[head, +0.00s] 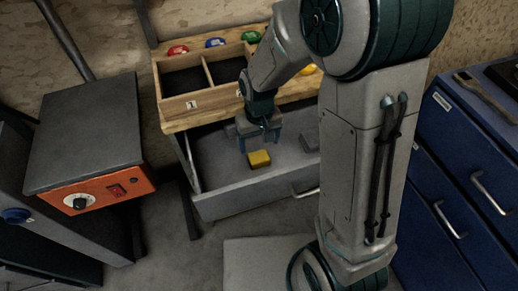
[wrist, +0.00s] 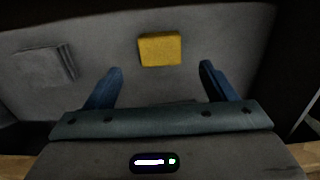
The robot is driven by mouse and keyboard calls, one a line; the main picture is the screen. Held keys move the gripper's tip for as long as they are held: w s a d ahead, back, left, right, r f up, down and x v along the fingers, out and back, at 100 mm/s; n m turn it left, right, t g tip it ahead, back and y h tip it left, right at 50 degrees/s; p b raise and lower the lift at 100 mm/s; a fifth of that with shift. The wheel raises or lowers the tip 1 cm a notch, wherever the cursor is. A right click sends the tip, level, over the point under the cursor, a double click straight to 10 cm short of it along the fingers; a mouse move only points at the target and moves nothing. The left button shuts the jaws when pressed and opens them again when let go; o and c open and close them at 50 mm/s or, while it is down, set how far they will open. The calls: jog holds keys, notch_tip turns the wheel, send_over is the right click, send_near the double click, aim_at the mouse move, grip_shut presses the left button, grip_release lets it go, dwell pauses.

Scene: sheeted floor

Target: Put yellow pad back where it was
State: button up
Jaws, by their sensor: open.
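The yellow pad (head: 259,158) lies in the open grey drawer (head: 240,197) under the wooden worktop. It also shows in the wrist view (wrist: 160,48), flat on the drawer floor, beyond and between my fingertips. My gripper (head: 262,143) is over the drawer, just behind the pad in the head view. In the wrist view its two blue fingers (wrist: 161,80) are apart, with nothing between them. The fingers do not appear to touch the pad.
A grey pad (head: 309,140) lies in the drawer; it shows in the wrist view (wrist: 45,66). A wooden tray (head: 192,104) with compartments, one marked 1, stands on the worktop, with red, blue and green objects behind. An orange-fronted box (head: 90,195) is left, blue cabinets (head: 448,190) right.

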jog(key=s+d+r+m+t, duration=0.2)
jog(key=s+d+r+m, duration=0.1)
jog(key=s+d+r, duration=0.8)
jog(key=shift+s+d+r, duration=0.25)
jog(key=shift+s+r, duration=0.3)
jog(key=shift+r, duration=1.5)
